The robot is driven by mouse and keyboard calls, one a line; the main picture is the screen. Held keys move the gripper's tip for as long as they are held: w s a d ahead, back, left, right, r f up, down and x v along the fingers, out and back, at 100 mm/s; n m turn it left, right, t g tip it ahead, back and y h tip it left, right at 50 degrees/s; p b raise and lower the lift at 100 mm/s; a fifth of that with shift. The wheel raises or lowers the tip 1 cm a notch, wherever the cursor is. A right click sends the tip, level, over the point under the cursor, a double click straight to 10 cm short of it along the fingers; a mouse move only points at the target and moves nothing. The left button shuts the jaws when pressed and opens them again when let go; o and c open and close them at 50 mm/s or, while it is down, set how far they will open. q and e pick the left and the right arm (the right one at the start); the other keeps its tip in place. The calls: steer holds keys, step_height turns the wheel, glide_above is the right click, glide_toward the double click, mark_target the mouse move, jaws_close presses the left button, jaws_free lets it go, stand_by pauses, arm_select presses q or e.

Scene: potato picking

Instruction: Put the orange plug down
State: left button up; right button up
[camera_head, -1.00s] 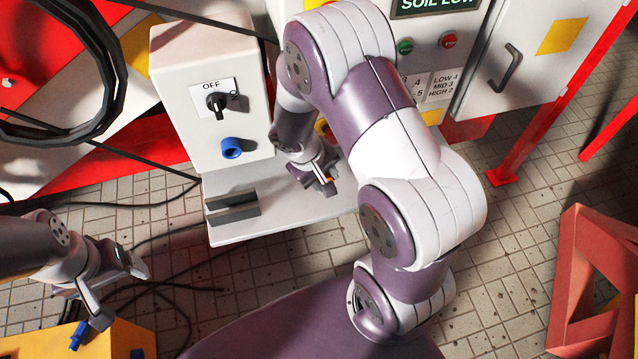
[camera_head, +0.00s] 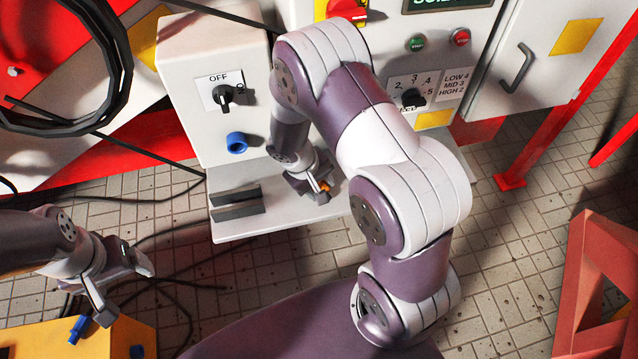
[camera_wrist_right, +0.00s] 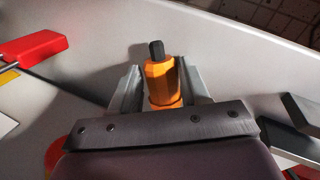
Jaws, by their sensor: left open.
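The orange plug (camera_head: 325,186) is between the fingers of my right gripper (camera_head: 318,188), low over the right part of the grey shelf (camera_head: 290,225). In the right wrist view the orange plug (camera_wrist_right: 162,82) has a dark tip and stands between the two fingers (camera_wrist_right: 160,88), which look closed on its sides. I cannot tell whether it touches the shelf. My left gripper (camera_head: 124,292) is open and empty at the lower left, above the floor near a yellow box.
Two dark bars (camera_head: 236,202) stand on the shelf's left part. A white box with an OFF switch (camera_head: 223,97) and a blue socket (camera_head: 237,143) rises behind. A yellow box (camera_head: 115,340) with blue plugs is lower left. A red frame (camera_head: 590,285) is at right.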

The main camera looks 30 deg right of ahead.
steer(key=shift+r+p, duration=0.35)
steer(key=shift+p, duration=0.05)
steer(key=p+v, duration=0.3)
steer(key=v, duration=0.9)
steer(key=s+r+m+t+y, duration=0.1)
steer(key=s+r+y, duration=0.2)
steer(key=s+r, duration=0.3)
steer(key=s+a, duration=0.1)
steer(key=s, duration=0.1)
steer(key=shift+s+y, duration=0.3)
steer(key=shift+s, duration=0.05)
